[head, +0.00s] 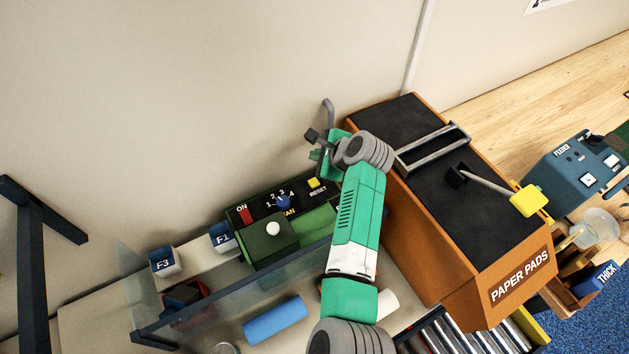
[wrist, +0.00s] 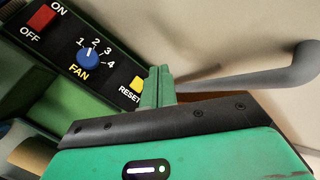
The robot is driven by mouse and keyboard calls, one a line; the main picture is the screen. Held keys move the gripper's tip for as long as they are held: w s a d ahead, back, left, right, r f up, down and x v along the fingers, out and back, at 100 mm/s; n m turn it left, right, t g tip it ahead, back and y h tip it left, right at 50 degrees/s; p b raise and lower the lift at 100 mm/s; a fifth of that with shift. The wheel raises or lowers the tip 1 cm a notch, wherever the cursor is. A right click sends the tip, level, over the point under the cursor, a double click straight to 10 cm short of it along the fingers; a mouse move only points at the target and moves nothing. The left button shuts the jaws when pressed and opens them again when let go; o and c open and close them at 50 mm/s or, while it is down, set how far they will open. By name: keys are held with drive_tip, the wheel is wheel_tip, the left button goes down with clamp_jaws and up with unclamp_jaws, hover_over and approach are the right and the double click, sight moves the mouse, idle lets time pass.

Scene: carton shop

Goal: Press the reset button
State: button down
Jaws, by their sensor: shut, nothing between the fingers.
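The yellow reset button (head: 314,183) sits at the right end of the dark face of a green fan control box (head: 258,213), above the word RESET. It also shows in the wrist view (wrist: 137,83). My gripper (head: 319,168) is over the right end of the box, close to the button. In the wrist view its green fingers (wrist: 160,72) are shut with nothing between them. They appear just right of the button and cover part of its right side. I cannot tell whether they touch it.
A blue fan dial (wrist: 88,57) and a red on/off switch (wrist: 42,18) share the panel. A grey bent pipe (wrist: 275,75) rises beside my fingers. The orange paper pads box (head: 405,225) stands right of my arm. A clear screen (head: 235,283) fronts the box.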

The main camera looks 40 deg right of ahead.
sight(317, 184)
wheel_tip(317, 184, down, 8)
drive_tip(key=b, duration=0.7)
drive_tip(key=shift+f+b, duration=0.15)
drive_tip(key=shift+b, duration=0.15)
drive_tip(key=shift+f, duration=0.2)
idle(1.3)
drive_tip(key=shift+f, duration=0.45)
drive_tip(key=shift+f+b, duration=0.35)
drive_tip(key=shift+f, duration=0.1)
idle(0.4)
idle(0.3)
drive_tip(key=shift+r+p, duration=0.85)
drive_tip(key=shift+p, duration=0.15)
